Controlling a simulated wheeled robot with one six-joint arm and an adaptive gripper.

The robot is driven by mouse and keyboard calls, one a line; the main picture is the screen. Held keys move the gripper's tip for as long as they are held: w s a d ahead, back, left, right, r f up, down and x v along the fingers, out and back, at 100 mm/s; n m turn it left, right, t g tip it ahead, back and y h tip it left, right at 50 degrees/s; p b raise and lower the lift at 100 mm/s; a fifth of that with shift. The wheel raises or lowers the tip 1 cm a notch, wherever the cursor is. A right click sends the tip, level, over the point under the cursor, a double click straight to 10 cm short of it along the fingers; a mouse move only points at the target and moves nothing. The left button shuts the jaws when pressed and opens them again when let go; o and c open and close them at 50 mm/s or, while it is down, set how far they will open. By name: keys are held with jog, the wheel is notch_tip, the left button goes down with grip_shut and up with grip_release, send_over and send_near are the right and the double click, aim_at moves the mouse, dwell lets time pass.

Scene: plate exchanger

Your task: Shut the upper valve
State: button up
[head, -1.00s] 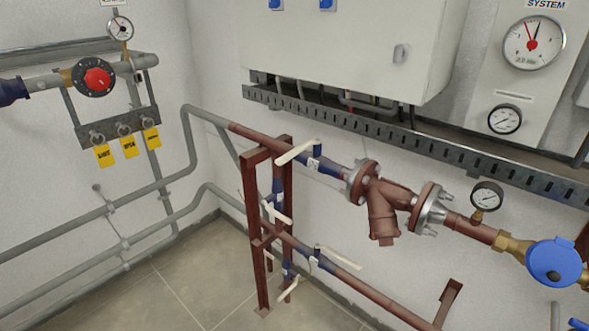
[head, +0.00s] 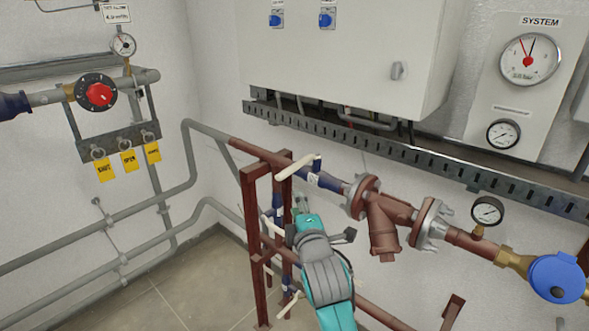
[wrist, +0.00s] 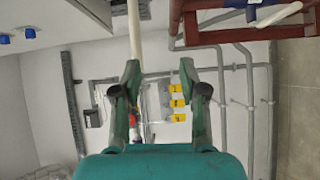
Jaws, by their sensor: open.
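The upper valve (head: 318,178) has a blue body on the upper brown pipe. Its cream lever (head: 297,166) points toward the lower left in the head view, at an angle to the pipe. My gripper (head: 300,203) is below the lever in the head view, beside the red frame. In the wrist view my gripper (wrist: 160,95) is open with nothing held. A cream bar (wrist: 134,30), which looks like that lever, reaches down from the top edge, near the left finger. Whether it touches the finger I cannot tell.
A red frame (head: 250,215) stands just left of my gripper, with other cream-levered valves partly hidden behind my arm. A brown strainer (head: 384,230) and flanges are to the right. A grey cabinet (head: 340,60) and slotted rail (head: 420,150) are above. Floor is free at lower left.

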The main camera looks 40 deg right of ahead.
aim_at(296, 171)
jog(key=shift+h, duration=0.5)
jog(key=w+d+r, duration=0.1)
jog(key=w+d, duration=0.1)
jog(key=w, duration=0.1)
jog(key=w+d+r, duration=0.1)
jog(key=w+d, duration=0.2)
jog(key=w, duration=0.1)
jog(key=w+d+r, duration=0.1)
jog(key=w+d, duration=0.1)
jog(key=w, duration=0.1)
jog(key=shift+w+d+r, duration=0.2)
jog(key=shift+w+r, duration=0.05)
jog(key=shift+r, duration=0.1)
grip_shut()
